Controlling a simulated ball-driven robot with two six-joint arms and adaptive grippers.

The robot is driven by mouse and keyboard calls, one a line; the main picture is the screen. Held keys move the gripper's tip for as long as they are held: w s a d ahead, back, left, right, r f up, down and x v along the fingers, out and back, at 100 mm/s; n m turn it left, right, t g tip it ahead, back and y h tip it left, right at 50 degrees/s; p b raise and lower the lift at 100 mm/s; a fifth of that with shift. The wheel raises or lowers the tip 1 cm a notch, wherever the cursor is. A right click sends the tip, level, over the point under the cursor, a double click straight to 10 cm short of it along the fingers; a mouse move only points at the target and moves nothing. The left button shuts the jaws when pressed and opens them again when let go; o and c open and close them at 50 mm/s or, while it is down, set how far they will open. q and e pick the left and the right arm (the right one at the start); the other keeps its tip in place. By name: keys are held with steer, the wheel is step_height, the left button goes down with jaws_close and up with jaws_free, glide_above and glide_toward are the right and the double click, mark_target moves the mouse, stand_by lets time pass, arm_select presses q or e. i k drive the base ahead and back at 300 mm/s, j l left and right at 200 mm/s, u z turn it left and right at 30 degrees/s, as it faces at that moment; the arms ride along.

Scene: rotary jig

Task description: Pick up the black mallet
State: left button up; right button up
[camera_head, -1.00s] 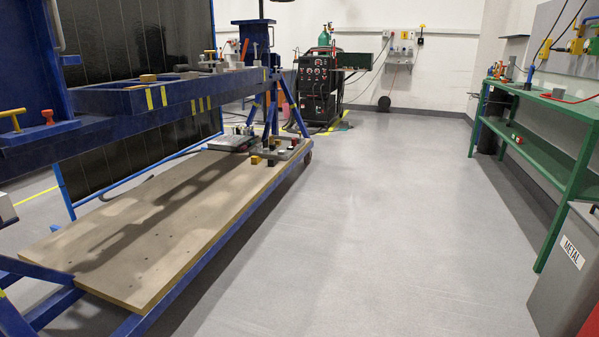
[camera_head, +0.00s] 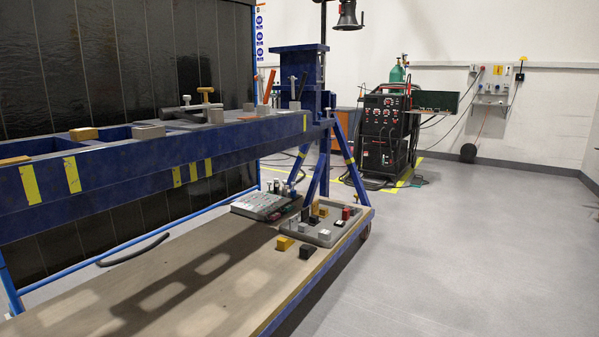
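I cannot clearly make out a black mallet in the head view. Small tools and parts lie on the blue jig beam (camera_head: 130,178), among them a gold T-shaped piece (camera_head: 206,97) and an orange-red upright handle (camera_head: 269,86). A small black block (camera_head: 306,251) lies on the wooden lower shelf (camera_head: 185,290), beside a yellow block (camera_head: 285,243); its shape looks like a block, not a mallet. Neither of my grippers is in view.
A grey tray of small parts (camera_head: 318,236) and a grey case-like item (camera_head: 258,205) sit at the shelf's far end. A black welding machine (camera_head: 383,135) with a green cylinder stands behind. The grey floor (camera_head: 470,250) to the right is clear.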

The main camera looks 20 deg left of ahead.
mark_target(166, 114)
steer(key=i, duration=2.55)
steer(key=i+u, duration=0.15)
steer(key=u, duration=0.35)
steer(key=i+l+u, duration=0.1)
steer(key=u, duration=0.4)
steer(key=i+l+u, duration=0.1)
steer(key=u, duration=0.4)
steer(key=i+l+u, duration=0.15)
steer(key=u, duration=0.35)
